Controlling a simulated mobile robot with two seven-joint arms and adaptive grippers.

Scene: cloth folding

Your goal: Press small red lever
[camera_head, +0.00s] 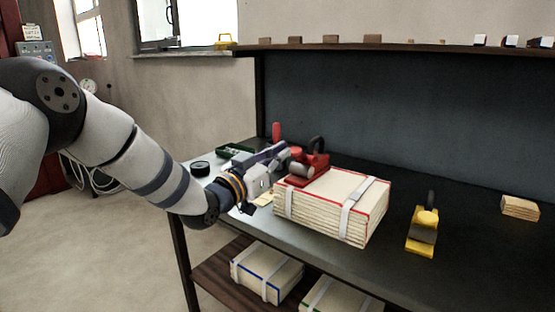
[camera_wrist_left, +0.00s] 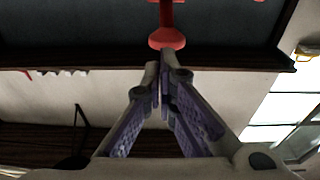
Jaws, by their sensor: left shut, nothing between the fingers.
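A small red lever (camera_head: 276,131) stands upright on the far side of the bench, just behind my left gripper. In the left wrist view a red stem with a rounded end (camera_wrist_left: 167,38) shows just beyond the fingertips; it looks like the same lever. A small gap seems to separate them, but contact is hard to judge. My left gripper (camera_head: 284,151) is shut and empty, and its fingers meet in the wrist view (camera_wrist_left: 163,78). A red tool (camera_head: 309,166) with a black wheel-like part sits right beside the gripper, on a strapped block. My right gripper is not in view.
The strapped pale block (camera_head: 325,220) stands on the dark bench (camera_head: 470,235) below my gripper. A yellow tool (camera_head: 423,232) and a wooden block (camera_head: 520,208) lie to the right. A green tray (camera_head: 234,151) and a black round item (camera_head: 200,168) are at the left.

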